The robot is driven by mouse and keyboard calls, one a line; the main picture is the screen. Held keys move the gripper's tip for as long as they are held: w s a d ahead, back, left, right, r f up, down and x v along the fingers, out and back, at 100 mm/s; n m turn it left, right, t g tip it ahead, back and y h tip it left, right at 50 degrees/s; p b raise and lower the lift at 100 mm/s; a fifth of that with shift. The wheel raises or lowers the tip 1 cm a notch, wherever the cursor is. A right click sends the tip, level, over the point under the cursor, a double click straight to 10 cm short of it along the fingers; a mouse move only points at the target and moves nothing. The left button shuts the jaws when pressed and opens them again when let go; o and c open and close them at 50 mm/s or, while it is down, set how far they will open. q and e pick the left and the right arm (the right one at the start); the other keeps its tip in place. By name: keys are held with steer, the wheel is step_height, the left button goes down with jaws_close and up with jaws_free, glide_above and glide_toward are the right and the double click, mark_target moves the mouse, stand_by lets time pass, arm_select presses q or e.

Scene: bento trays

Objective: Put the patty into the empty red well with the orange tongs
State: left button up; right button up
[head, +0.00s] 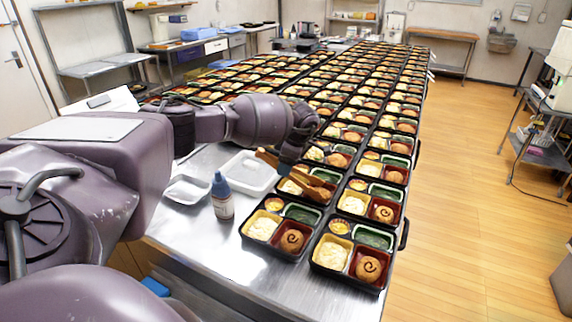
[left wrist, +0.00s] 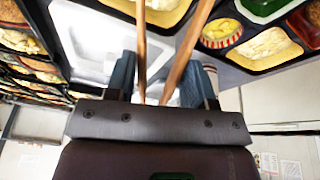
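My left gripper (head: 290,165) is over the near end of the left tray column. It is shut on the orange tongs (head: 268,158), whose arms slant down to the right over a bento tray. In the left wrist view the tongs' two arms (left wrist: 140,45) run out from between the gripper's blue fingers (left wrist: 164,82). Their tips are outside that view. A brown shape (head: 319,193) shows by the tongs' lower end in the head view. I cannot tell whether it is the patty, or whether it is held. The tongs partly hide that tray's wells; I cannot make out an empty red well. My right gripper is not in view.
Long columns of filled black bento trays (head: 352,284) cover the steel table (head: 220,255).

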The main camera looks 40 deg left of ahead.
steer(key=shift+s+f, duration=0.3)
steer(key=shift+s, duration=0.1)
arm_select(q)
steer(key=shift+r, duration=0.1)
arm_select(e)
steer(key=shift+w+r, duration=0.1)
steer(key=shift+w, duration=0.05)
arm_select(q)
step_height(320, 180, up, 12)
steer(key=p, duration=0.6)
arm_select(e)
step_height(320, 180, up, 7)
steer(key=shift+w, duration=0.3)
steer(key=shift+w+r, duration=0.1)
arm_select(q)
steer(key=shift+c, duration=0.7)
arm_select(e)
steer(key=shift+w+r, duration=0.15)
steer(key=shift+w, duration=0.1)
